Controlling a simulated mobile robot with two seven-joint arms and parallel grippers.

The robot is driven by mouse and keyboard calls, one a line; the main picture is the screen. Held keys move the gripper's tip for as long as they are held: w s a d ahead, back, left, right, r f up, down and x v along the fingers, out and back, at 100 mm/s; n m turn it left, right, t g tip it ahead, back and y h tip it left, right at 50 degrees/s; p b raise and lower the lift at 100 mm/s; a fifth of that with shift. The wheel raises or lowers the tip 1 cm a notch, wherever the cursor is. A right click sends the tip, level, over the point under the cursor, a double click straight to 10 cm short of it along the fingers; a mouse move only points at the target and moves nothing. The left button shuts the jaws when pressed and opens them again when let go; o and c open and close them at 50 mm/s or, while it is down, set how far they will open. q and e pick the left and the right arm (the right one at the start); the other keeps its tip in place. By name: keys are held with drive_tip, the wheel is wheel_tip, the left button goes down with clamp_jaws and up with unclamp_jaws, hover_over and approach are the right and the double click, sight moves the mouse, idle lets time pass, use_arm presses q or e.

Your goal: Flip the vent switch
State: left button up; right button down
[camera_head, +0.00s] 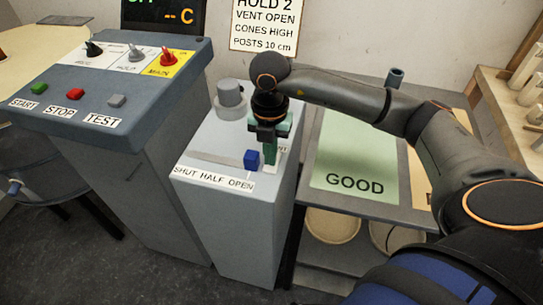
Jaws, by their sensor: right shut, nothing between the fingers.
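The vent switch shows as a blue knob (251,160) on top of a grey pedestal (228,230). It stands at a slot above a label (214,179) reading "SHUT HALF OPEN", near the right, OPEN end. My right gripper (269,160) points down over the pedestal, just right of the blue knob. Its fingers are shut with nothing between them. I cannot tell whether they touch the knob. The gripper partly covers a small label behind it. My left gripper is not in view.
A control console (120,75) with START, STOP and TEST buttons stands at left. A grey cylinder (230,97) rises behind the switch. A tray with a green GOOD area (352,150) lies at right, under my right arm. A wall sign (264,27) reads "VENT OPEN".

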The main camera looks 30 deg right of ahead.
wheel_tip(320, 180, up, 6)
drive_tip(key=p, duration=0.4)
idle(0.6)
